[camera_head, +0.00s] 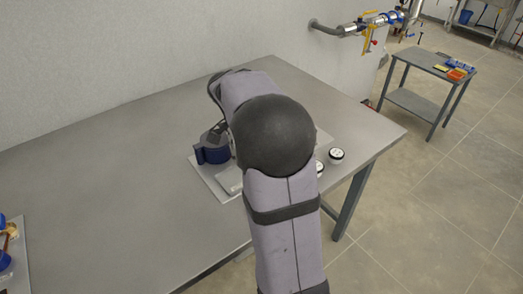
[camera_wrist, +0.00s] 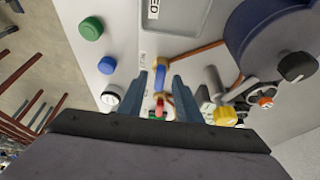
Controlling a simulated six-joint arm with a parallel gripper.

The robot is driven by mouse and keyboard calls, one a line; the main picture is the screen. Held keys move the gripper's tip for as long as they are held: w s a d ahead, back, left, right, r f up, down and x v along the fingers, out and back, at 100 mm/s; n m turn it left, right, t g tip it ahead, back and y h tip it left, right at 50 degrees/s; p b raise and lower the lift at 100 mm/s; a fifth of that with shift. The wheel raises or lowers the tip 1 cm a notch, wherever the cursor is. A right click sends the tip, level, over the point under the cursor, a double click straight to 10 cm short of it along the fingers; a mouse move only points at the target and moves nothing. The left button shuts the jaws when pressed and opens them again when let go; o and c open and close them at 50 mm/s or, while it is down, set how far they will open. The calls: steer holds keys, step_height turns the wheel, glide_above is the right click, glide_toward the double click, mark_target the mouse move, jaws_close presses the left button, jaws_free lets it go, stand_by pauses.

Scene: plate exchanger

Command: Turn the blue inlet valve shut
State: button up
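The blue inlet valve (camera_wrist: 160,74) shows in the wrist view beside a small "INLET" label. It has a blue handle on a brass-coloured body, with a red part below it. My gripper (camera_wrist: 161,84) is open, with one blue-grey finger on each side of the valve. Gaps show between the fingers and the handle, and I cannot tell whether the fingertips reach down around it. In the head view, my arm hides the valve and my gripper. The rig's base plate (camera_head: 207,181) and dark blue cylinder (camera_head: 213,154) show beside the arm.
In the wrist view, a green button (camera_wrist: 91,28), a blue button (camera_wrist: 107,65) and a black-and-white gauge or button (camera_wrist: 111,97) lie left. A black knob (camera_wrist: 297,66) and yellow part (camera_wrist: 224,116) lie right.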

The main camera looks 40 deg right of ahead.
steer(key=v, duration=0.7)
steer(key=shift+r, duration=0.2)
stand_by(0.4)
